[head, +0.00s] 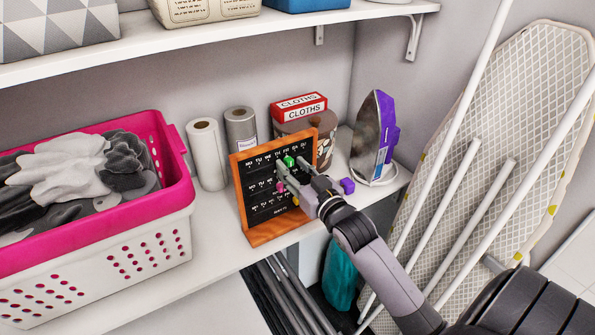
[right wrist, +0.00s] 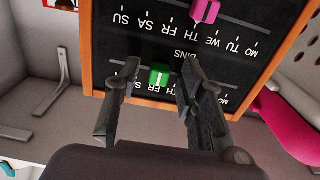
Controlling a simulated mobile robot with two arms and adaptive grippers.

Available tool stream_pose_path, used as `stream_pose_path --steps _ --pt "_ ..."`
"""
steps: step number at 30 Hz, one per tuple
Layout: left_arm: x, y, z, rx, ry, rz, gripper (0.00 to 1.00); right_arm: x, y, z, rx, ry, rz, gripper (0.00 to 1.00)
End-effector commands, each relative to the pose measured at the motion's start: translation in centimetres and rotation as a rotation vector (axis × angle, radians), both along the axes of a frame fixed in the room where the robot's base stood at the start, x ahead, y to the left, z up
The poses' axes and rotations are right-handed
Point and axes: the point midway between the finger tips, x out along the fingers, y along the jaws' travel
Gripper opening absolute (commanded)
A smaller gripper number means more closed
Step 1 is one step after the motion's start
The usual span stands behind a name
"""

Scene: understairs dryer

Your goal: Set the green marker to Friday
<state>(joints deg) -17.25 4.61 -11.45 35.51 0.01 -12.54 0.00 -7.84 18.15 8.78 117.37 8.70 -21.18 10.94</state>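The green marker (head: 289,161) sits on the top day row of a black board (head: 256,206) with an orange wooden frame. In the right wrist view, which shows the board upside down, the green marker (right wrist: 159,76) is by the TH and FR labels; I cannot tell its exact day. My right gripper (head: 293,169) is at the board's face. Its two fingers (right wrist: 157,78) are apart on either side of the green marker, with visible gaps. They hide some day labels. My left gripper is not in view.
A pink marker (head: 281,187) is on the middle row and a yellow one (head: 295,201) on the bottom row. A pink-and-white basket (head: 125,250) stands left. Paper rolls (head: 207,155), a cloths box (head: 298,107) and an iron (head: 374,140) surround the board. An ironing board (head: 525,110) leans right.

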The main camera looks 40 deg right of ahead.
Motion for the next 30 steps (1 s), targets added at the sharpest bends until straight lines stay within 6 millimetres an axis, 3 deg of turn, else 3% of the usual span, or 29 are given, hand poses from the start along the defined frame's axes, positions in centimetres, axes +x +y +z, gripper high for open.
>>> stream_pose_path --steps 5,15,21,30 --pt "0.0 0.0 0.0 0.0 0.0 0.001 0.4 -1.4 0.1 -0.1 0.0 0.002 0.0 0.37" --pt "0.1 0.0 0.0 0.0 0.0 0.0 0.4 -7.8 0.5 -0.2 0.001 0.005 0.0 0.37" --pt "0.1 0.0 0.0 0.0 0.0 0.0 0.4 -10.6 0.6 -0.2 0.001 0.004 0.0 0.37" --pt "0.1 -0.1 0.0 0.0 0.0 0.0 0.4 -12.0 0.7 0.0 0.0 0.0 -0.001 0.37"
